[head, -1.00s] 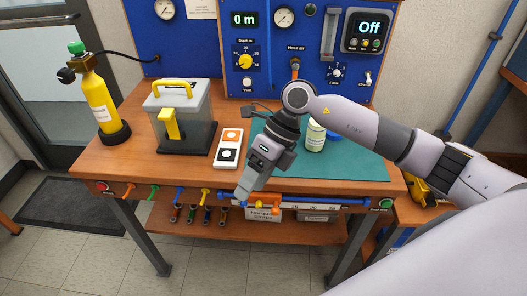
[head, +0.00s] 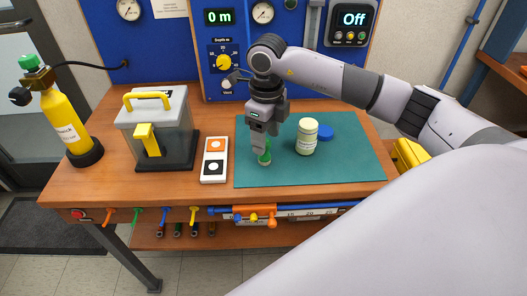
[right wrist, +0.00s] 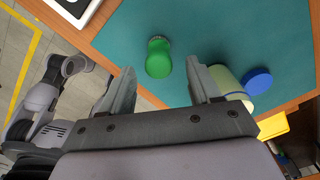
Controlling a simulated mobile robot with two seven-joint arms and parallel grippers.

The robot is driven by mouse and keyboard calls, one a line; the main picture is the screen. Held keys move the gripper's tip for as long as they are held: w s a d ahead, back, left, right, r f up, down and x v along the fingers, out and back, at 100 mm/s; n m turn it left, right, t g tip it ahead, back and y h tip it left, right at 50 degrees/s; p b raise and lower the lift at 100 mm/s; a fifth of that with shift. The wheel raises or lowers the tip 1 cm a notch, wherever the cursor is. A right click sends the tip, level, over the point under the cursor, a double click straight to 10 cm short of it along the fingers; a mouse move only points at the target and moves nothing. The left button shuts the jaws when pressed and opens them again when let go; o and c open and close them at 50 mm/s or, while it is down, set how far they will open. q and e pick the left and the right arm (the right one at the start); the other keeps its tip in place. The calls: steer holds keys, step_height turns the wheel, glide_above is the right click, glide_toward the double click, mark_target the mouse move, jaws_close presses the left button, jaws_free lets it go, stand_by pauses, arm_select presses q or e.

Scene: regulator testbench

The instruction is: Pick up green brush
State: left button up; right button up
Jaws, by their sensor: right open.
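The green brush (right wrist: 158,58) stands or lies on the teal mat (right wrist: 195,25), with its green handle showing in the right wrist view. In the head view the brush (head: 265,158) is partly hidden behind my right gripper (head: 260,155). In the right wrist view the jaws of my right gripper (right wrist: 163,85) are open and apart, with nothing between the tips. The brush is just ahead of the gap between them. I cannot tell the exact height of the jaws above the mat. My left gripper is out of view.
A cream jar (head: 307,137) and a blue lid (head: 325,131) are on the mat, right of the gripper. The panel (head: 285,75) rises behind.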

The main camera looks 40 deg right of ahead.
step_height(320, 180, down, 4)
steer(key=shift+w+a+f, duration=0.1)
steer(key=shift+w, duration=0.05)
steer(key=c, duration=1.1)
steer(key=shift+c, duration=0.2)
steer(key=shift+r, duration=0.2)
step_height(320, 180, up, 20)
steer(key=shift+p, duration=0.45)
